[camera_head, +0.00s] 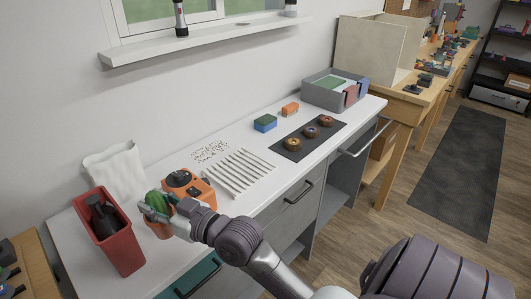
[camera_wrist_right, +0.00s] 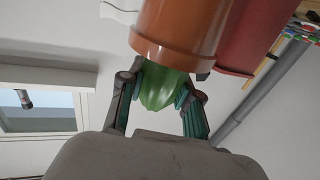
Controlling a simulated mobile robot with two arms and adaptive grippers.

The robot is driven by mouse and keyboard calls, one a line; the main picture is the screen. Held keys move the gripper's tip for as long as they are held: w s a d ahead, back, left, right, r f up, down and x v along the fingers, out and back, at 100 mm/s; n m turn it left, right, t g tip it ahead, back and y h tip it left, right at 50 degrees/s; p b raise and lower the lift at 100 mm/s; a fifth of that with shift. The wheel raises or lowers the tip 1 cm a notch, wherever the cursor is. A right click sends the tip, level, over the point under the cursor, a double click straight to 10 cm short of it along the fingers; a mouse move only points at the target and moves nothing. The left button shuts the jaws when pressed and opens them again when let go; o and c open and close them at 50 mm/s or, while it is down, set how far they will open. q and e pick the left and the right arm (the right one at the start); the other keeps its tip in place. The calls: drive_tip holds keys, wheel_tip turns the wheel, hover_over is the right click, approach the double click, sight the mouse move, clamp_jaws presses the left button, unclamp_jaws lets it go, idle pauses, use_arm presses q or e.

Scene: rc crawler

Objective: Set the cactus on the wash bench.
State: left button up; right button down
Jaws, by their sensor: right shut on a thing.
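The cactus (camera_head: 157,202) is green and ribbed and sits in an orange pot (camera_head: 161,230). My right gripper (camera_head: 158,212) is shut on the green body of the cactus, above the pot. In the right wrist view the fingers (camera_wrist_right: 162,95) lie on both sides of the cactus (camera_wrist_right: 160,86), with the pot (camera_wrist_right: 180,30) beyond them. The cactus is over the near left part of the white-topped wash bench (camera_head: 165,272), between a red bin and an orange device. I cannot tell whether the pot touches the bench top. My left gripper is not in view.
The red bin (camera_head: 122,245) stands close left of the pot, and the orange device (camera_head: 199,189) close right. White slats (camera_head: 240,172), a dark mat (camera_head: 325,127) with several round parts, a sponge (camera_head: 265,123) and a grey tub (camera_head: 322,92) occupy the bench further right.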

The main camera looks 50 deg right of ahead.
drive_tip(key=w+r+n+y+b, duration=0.1)
drive_tip(key=w+r+y+b, duration=0.1)
drive_tip(key=w+r, duration=0.15)
drive_tip(key=shift+g, duration=0.3)
drive_tip(key=f, duration=1)
drive_tip(key=shift+w+d+f+b, duration=0.25)
drive_tip(key=shift+d+f+b, duration=0.05)
drive_tip(key=shift+f+b, duration=0.05)
drive_tip(key=c, duration=0.8)
unclamp_jaws()
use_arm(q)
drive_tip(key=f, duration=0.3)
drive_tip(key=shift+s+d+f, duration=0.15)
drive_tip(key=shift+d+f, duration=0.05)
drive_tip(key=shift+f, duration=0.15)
use_arm(e)
drive_tip(key=shift+s, duration=0.1)
drive_tip(key=b+v, duration=0.1)
drive_tip(key=v, duration=0.9)
drive_tip(key=shift+s+b, duration=0.25)
drive_tip(key=shift+b, duration=0.15)
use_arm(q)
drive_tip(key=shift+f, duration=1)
use_arm(e)
drive_tip(key=shift+s+d+r, duration=0.1)
drive_tip(key=shift+s+d, duration=0.2)
drive_tip(key=shift+s, duration=0.35)
